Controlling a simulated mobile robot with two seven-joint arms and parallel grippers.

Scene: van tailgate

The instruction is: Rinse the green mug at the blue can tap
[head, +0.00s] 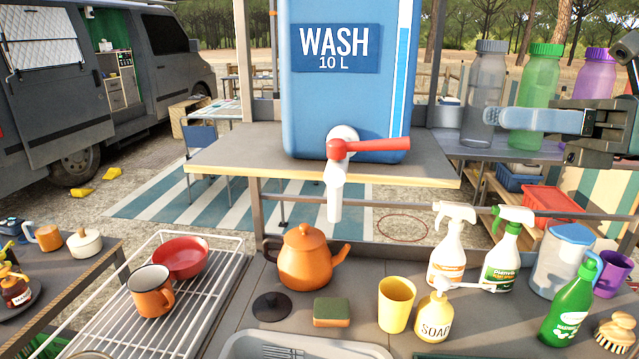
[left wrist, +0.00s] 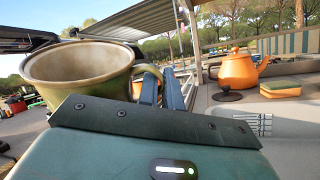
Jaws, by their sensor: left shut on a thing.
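The green mug (left wrist: 85,75) fills the left of the left wrist view, upright with its rim up and its handle towards the right. My left gripper (left wrist: 168,88) is shut on the mug at its handle; neither shows in the head view. The blue can (head: 345,105), labelled WASH 10 L, stands on a shelf in the head view. Its white tap (head: 335,195) points down, with the red lever (head: 370,147) lying level to the right. No water shows at the spout. My right gripper (head: 490,118) is at the right, away from the lever; its side-on fingers hide its opening.
A sink basin (head: 300,347) is at the bottom, below the tap. An orange kettle (head: 306,258), sponge (head: 332,312), yellow cup (head: 396,304) and soap bottle (head: 434,318) stand around it. A wire rack (head: 208,300) holds an orange mug and red bowl. Several bottles crowd the right.

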